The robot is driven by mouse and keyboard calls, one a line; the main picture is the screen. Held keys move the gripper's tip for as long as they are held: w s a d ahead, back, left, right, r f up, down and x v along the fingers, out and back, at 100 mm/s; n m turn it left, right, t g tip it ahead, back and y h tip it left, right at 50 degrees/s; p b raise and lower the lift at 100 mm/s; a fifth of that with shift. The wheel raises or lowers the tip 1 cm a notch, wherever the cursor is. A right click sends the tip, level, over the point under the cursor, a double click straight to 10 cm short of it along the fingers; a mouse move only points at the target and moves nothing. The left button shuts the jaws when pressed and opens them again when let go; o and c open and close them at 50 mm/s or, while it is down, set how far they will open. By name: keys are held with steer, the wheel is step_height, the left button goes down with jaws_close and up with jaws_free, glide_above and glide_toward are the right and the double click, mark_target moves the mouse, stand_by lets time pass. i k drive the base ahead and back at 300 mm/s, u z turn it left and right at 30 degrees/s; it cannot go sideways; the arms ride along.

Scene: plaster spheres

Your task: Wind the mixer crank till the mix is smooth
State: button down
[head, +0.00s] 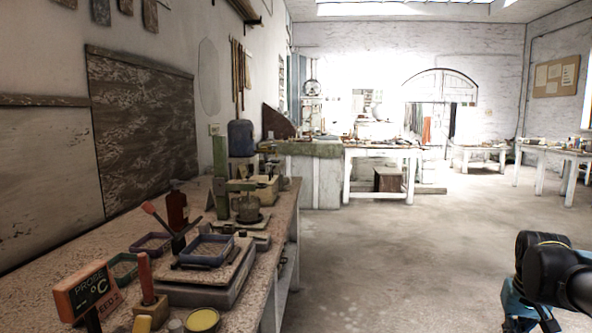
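A green upright stand (220,171) on the workbench at left looks like the mixer. A dull metal pot (247,207) stands beside its column, under a short green arm. I cannot make out a crank handle on it for certain, and the mix inside the pot is not visible. Part of my arm, black with a yellow ring and blue below, shows at the lower right, well away from the bench over open floor. My gripper's fingertips are not in this view.
The speckled workbench (283,205) runs along the left wall. Floor (400,260) is clear right of the bench. White tables stand farther back.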

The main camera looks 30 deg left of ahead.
mark_target(250, 165)
steer(key=z, duration=0.5)
steer(key=i, duration=2.7)
steer(key=u, duration=3.65)
steer(key=i, duration=0.1)
steer(key=u, duration=0.1)
